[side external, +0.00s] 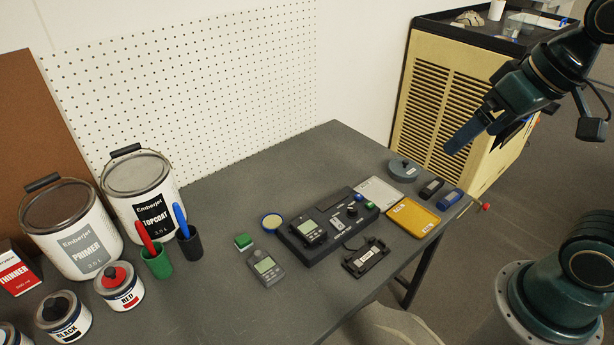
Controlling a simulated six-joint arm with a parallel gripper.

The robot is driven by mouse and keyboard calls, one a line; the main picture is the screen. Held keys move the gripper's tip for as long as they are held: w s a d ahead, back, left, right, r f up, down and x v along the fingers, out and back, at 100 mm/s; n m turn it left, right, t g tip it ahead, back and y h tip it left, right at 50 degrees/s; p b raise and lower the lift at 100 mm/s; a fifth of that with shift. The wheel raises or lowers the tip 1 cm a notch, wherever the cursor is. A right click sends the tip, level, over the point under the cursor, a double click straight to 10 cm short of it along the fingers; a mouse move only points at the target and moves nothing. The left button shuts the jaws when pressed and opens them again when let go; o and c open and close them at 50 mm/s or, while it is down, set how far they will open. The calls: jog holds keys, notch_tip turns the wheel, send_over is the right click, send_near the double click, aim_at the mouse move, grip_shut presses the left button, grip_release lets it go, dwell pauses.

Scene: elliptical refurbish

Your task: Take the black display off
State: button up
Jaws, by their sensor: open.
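The black display (308,230), with a pale screen, sits at the left end of a black console (325,250) on the grey table. The console also carries a black knob (352,210), a white-labelled part (338,225), and small green and blue parts at its right end. A similar grey display (265,267) lies on the table to the left of the console. My gripper (474,140) is open and empty. It is raised at the upper right, well apart from the console and the black display.
A black bracket (366,258) lies in front of the console. A yellow tray (413,217), a white tray (378,192) and a grey disc (403,170) are to its right. A green block (243,241) and a round dish (271,221) are left. Cans and pen cups fill the left side.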

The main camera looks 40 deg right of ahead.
jog(key=w+a+f+m+g+y, duration=0.15)
jog(key=w+m, duration=0.25)
jog(key=w, duration=0.4)
jog(key=m+g+y, duration=0.3)
jog(key=m+g, duration=0.1)
jog(key=m, duration=0.9)
send_over(304, 230)
jog(key=d, duration=0.6)
notch_tip(304, 230, down, 21)
jog(key=shift+a, duration=0.15)
jog(key=shift+f, duration=0.1)
jog(key=shift+x, duration=6.8)
jog(key=shift+w, duration=0.15)
jog(key=shift+c, duration=0.2)
